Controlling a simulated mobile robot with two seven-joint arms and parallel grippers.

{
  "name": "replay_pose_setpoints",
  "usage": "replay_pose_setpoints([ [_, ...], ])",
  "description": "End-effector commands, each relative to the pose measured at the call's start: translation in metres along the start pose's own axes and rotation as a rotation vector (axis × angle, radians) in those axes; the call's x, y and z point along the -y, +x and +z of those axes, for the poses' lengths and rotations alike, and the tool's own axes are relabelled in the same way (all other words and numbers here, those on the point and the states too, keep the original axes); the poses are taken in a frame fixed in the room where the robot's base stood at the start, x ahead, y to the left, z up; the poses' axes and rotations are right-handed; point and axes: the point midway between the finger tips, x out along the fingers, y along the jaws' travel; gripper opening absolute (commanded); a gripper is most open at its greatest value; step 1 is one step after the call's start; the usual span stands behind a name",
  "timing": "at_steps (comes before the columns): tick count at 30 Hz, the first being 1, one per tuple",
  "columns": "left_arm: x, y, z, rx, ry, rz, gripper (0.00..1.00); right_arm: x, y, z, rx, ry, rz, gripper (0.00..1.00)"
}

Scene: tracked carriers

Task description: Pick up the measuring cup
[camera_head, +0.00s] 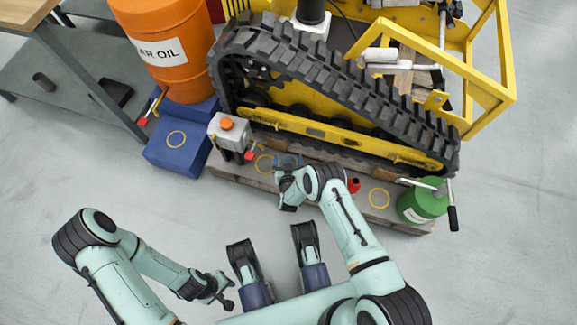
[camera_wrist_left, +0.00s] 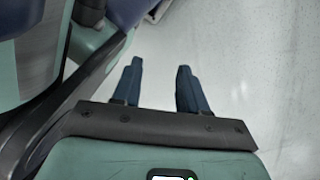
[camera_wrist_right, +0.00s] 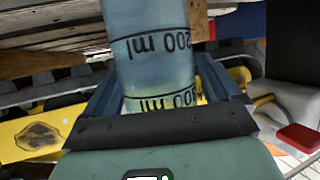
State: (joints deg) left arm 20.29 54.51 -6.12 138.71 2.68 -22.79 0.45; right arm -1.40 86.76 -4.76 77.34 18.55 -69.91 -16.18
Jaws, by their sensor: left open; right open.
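The measuring cup (camera_head: 288,160) shows in the head view as a small translucent bluish shape on the wooden plank, in front of the tracked carrier. In the right wrist view the cup (camera_wrist_right: 152,60) is a pale blue cylinder with upside-down ml markings. My right gripper (camera_head: 281,180) is open, and its two fingers stand on either side of the cup. I cannot tell whether either finger touches it. In the head view the gripper and wrist hide part of the cup. My left gripper (camera_head: 223,292) is open and empty above bare floor; its fingers (camera_wrist_left: 160,85) show in the left wrist view.
The yellow tracked carrier (camera_head: 310,130) stands behind the plank (camera_head: 228,172). Blue boxes (camera_head: 172,152) and an orange drum (camera_head: 165,45) are at left.

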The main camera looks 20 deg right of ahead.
Motion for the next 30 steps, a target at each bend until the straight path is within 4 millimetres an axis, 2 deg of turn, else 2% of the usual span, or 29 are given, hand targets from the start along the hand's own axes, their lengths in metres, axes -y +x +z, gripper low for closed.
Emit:
replay_pose_setpoints([
  [2,0.0,0.0,0.0,0.001,-0.001,-0.001,0.43,0.0,0.0,0.0,0.0,0.0,0.0,0.91],
  [9,0.0,0.0,0.0,0.001,-0.001,0.0,0.43,0.0,0.0,0.0,0.0,0.0,0.0,0.19],
  [20,-0.003,-0.002,-0.003,-0.012,0.004,0.005,0.43,0.0,-0.002,-0.006,-0.001,0.0,-0.001,0.19],
  [26,-0.015,-0.015,-0.016,-0.069,0.022,0.03,0.43,0.001,-0.013,-0.033,-0.003,0.001,-0.002,0.19],
  [30,-0.034,-0.036,-0.035,-0.153,0.048,0.067,0.43,0.001,-0.027,-0.067,-0.003,0.001,-0.002,0.19],
])
